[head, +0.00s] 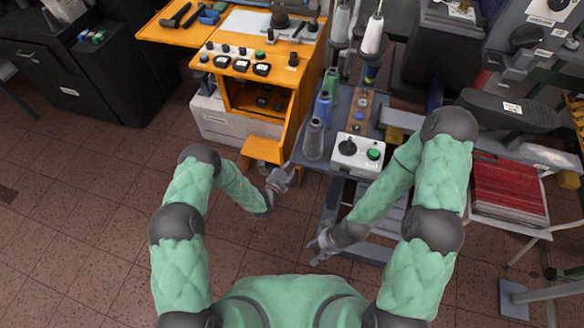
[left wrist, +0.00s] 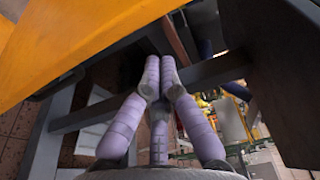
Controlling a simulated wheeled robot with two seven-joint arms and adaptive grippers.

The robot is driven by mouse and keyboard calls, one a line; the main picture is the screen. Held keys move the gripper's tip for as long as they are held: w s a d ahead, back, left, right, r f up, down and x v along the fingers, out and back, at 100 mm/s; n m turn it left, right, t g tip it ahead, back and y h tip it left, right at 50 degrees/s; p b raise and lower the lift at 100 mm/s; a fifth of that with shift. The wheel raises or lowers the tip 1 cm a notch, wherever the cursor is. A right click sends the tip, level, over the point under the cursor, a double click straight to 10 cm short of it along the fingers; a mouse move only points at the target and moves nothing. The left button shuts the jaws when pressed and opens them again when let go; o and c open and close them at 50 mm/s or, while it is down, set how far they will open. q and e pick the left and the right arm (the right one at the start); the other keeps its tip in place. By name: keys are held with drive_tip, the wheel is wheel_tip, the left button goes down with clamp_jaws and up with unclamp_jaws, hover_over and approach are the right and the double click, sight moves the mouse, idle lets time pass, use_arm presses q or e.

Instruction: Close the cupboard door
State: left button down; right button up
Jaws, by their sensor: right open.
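The orange cupboard (head: 240,98) stands at the top centre of the head view. Its door (head: 291,118) stands open on the right side, and the dark inside shows. My left gripper (head: 283,178) is just in front of and below the door; I cannot tell whether it touches it. In the left wrist view its purple fingers (left wrist: 161,68) come together at the tips with nothing seen between them. An orange panel (left wrist: 90,40), likely part of the cupboard, fills the upper left there. My right gripper (head: 322,248) is open and empty, low near my body.
A grey machine stand with thread cones (head: 314,138) and a switch box (head: 357,153) is right of the door. A white drawer unit (head: 228,120) is under the cupboard's left side. A rack with red sheets (head: 508,188) is at right. The tiled floor at left is clear.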

use_arm(q)
drive_tip(key=shift+w+a, duration=0.2)
drive_tip(key=shift+a, duration=1.25)
drive_tip(key=shift+a, duration=0.1)
